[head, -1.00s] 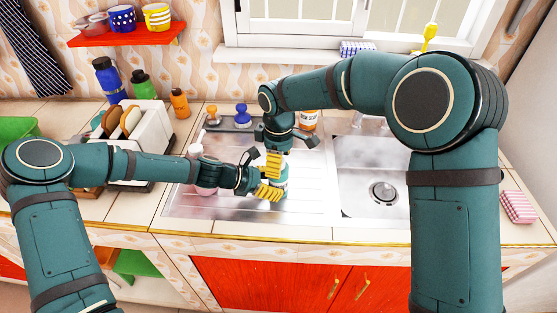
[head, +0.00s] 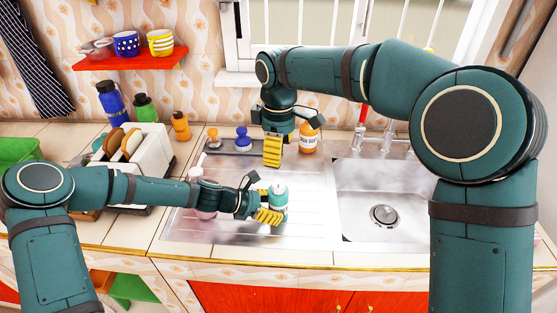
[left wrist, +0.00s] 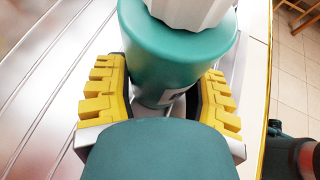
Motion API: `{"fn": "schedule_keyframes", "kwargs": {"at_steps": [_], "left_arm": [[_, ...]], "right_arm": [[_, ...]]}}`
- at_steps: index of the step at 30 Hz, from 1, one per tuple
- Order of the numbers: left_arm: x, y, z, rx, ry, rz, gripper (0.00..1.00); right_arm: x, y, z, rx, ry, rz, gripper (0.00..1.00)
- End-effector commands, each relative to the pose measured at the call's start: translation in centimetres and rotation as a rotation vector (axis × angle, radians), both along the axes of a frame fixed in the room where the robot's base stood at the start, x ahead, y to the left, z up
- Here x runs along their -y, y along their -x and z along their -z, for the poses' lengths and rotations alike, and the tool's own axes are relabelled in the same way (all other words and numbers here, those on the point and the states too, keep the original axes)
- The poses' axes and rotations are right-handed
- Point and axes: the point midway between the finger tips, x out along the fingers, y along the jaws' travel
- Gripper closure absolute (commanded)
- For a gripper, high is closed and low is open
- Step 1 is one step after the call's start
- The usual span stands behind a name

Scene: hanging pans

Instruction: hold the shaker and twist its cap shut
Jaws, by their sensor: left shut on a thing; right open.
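The shaker stands on the steel drainboard, with a green body (left wrist: 180,50) and a white ribbed cap (left wrist: 195,10) in the left wrist view. In the head view the shaker (head: 280,200) is small and partly covered by my left gripper (head: 267,206). My left gripper's yellow fingers sit on both sides of its body and are shut on it. The cap is on top; how tight it sits cannot be told.
A sink basin (head: 383,205) lies to the right. An orange bottle (head: 309,139) and a blue-topped stamp-like item (head: 243,138) stand behind. A pink-white bottle (head: 205,205) is beside my left forearm. A toaster (head: 140,150) stands at the left. The drainboard's front part is clear.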

Motion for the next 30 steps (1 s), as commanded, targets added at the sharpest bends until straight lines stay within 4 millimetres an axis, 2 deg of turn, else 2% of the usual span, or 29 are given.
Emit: {"fn": "schedule_keyframes", "kwargs": {"at_steps": [12, 13, 15, 25, 30], "left_arm": [[0.0, 0.0, 0.0, 0.000, 0.000, 0.000, 0.79], [0.0, 0.0, 0.0, 0.000, 0.000, 0.000, 0.32], [0.0, 0.0, 0.0, 0.000, 0.000, 0.000, 0.09], [-0.1, 0.0, 0.0, 0.000, 0.000, 0.000, 0.09], [-1.5, 0.3, -0.8, 0.001, -0.002, -0.004, 0.09]], "right_arm": [[0.0, 0.0, -0.3, -0.001, 0.001, 0.000, 0.33], [0.0, 0.0, -0.3, -0.001, 0.001, 0.000, 0.33], [0.0, 0.0, -0.3, -0.001, 0.001, 0.000, 0.33], [0.0, 0.0, -0.3, -0.001, 0.001, 0.000, 0.33], [0.0, 0.0, -0.3, 0.000, 0.001, 0.000, 0.33]]}}
